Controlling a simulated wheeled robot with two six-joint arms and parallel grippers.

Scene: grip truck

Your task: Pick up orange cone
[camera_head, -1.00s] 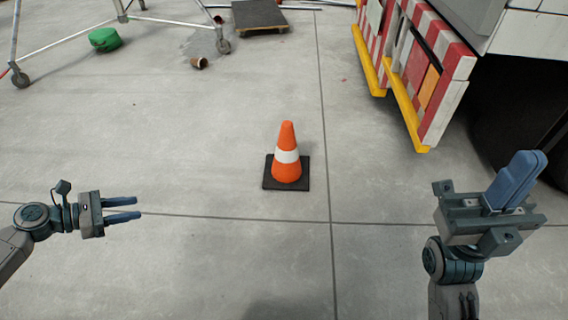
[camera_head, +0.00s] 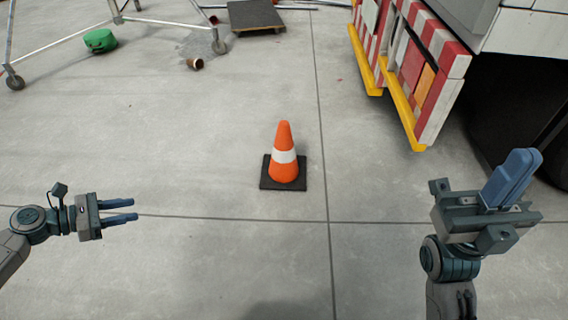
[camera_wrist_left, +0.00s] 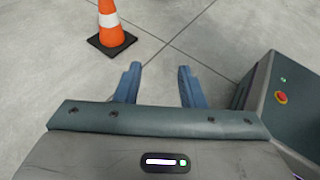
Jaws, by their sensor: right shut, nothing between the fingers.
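The orange cone (camera_head: 284,158) has a white band and a square black base. It stands upright on the concrete floor in the middle of the head view. It also shows at the upper left of the left wrist view (camera_wrist_left: 110,28). My left gripper (camera_head: 128,210) is left of the cone and nearer to me, with its two blue fingers apart and nothing between them; the fingers also show in the left wrist view (camera_wrist_left: 158,85). My right gripper (camera_head: 520,165) is at the right, shut and empty, well apart from the cone.
A truck side with red-white striped panels and a yellow edge (camera_head: 395,98) is at the upper right. A green bag (camera_head: 100,41), a brown cup (camera_head: 195,64), a wheeled metal frame (camera_head: 165,21) and a dark dolly (camera_head: 256,17) are at the back. The floor around the cone is clear.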

